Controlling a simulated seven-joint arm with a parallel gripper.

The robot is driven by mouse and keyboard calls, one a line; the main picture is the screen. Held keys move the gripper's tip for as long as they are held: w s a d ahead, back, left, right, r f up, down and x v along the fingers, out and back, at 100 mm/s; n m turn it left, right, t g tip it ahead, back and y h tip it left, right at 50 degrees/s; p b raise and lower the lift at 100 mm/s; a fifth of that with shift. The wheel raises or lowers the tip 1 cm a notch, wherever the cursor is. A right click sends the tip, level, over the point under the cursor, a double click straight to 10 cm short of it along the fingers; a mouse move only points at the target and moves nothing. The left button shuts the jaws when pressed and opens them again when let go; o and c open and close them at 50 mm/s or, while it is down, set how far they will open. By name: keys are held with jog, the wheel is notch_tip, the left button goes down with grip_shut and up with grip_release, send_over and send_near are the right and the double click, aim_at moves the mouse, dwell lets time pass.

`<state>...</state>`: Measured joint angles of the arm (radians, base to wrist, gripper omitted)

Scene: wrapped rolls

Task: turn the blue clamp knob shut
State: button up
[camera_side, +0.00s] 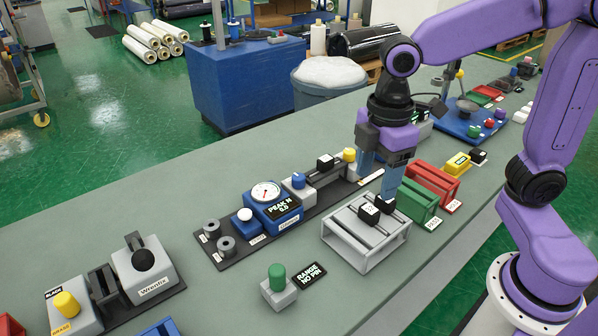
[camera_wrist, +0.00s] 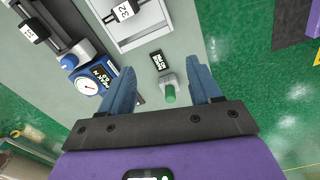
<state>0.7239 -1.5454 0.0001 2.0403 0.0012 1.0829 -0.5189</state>
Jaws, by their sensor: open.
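A blue knob (camera_side: 298,180) stands on a light grey block in the row behind the gauge, in the side view. I take it for the clamp knob; whether it is turned shut I cannot tell. A small blue round shape (camera_wrist: 68,60) at the left of the wrist view looks like the same knob. My gripper (camera_side: 377,188) is open and points down above the light grey rack, to the right of the knob and apart from it. In the wrist view its blue fingers (camera_wrist: 160,72) are spread wide with nothing held between them.
A blue gauge (camera_side: 266,192) with a display stands beside the knob. A grey rack (camera_side: 366,232) with black blocks lies below my gripper. A green knob (camera_side: 277,277) on a grey block is nearer the front. Green (camera_side: 418,207) and red racks stand right.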

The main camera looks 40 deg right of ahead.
jog(key=w+a+r+n, duration=0.1)
jog(key=w+r+n, duration=0.1)
jog(key=w, duration=1)
jog(key=n, duration=0.3)
send_near(299, 176)
notch_tip(299, 176, down, 9)
jog(key=shift+w+a+r, duration=0.1)
jog(key=shift+r, duration=0.1)
jog(key=c, duration=1)
